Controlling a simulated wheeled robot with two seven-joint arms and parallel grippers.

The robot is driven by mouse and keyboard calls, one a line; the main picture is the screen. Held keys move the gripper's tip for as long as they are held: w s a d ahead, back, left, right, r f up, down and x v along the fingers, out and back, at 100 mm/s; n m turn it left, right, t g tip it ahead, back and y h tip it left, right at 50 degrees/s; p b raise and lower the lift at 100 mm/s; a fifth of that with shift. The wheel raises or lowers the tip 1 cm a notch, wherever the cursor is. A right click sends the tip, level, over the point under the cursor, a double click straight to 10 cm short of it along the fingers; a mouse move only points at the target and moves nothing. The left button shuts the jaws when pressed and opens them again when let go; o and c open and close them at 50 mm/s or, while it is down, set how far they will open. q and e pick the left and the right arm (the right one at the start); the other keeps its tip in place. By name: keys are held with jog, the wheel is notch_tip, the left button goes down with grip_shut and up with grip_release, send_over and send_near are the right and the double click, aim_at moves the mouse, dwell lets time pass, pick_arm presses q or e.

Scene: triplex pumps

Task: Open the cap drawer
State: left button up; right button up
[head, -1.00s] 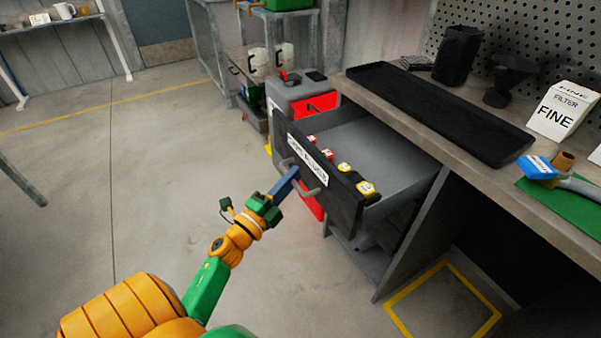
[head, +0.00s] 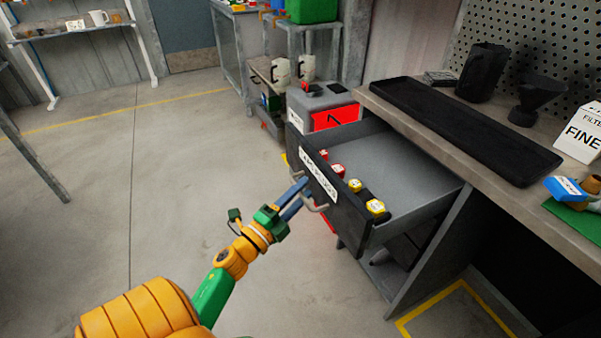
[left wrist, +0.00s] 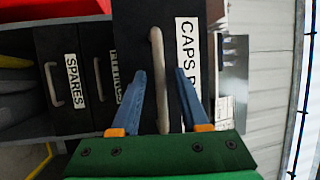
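The cap drawer (head: 352,222) stands pulled out from under the bench, its grey inside showing, with several red and yellow caps (head: 355,185) along its front edge. Its dark front carries a white label, which reads "CAPS" in the left wrist view, and a pale bar handle (head: 316,207). My left gripper (head: 303,187) is at the handle with its two blue fingers apart. In the left wrist view the handle (left wrist: 157,60) runs between the open fingers (left wrist: 161,76), with gaps on both sides. My right gripper is not in view.
The bench (head: 480,190) holds a black tray (head: 460,130), a filter box (head: 580,130) and dark containers. A grey bin with a red panel (head: 335,117) stands beyond the drawer. The left wrist view shows a "SPARES" drawer (left wrist: 65,80).

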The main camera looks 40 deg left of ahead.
pick_arm(q)
jog(key=shift+s, duration=0.1)
jog(key=s+f, duration=0.1)
jog(key=s, duration=0.5)
jog(key=shift+s+b, duration=0.3)
jog(key=shift+s, duration=0.1)
jog(key=shift+f, duration=0.1)
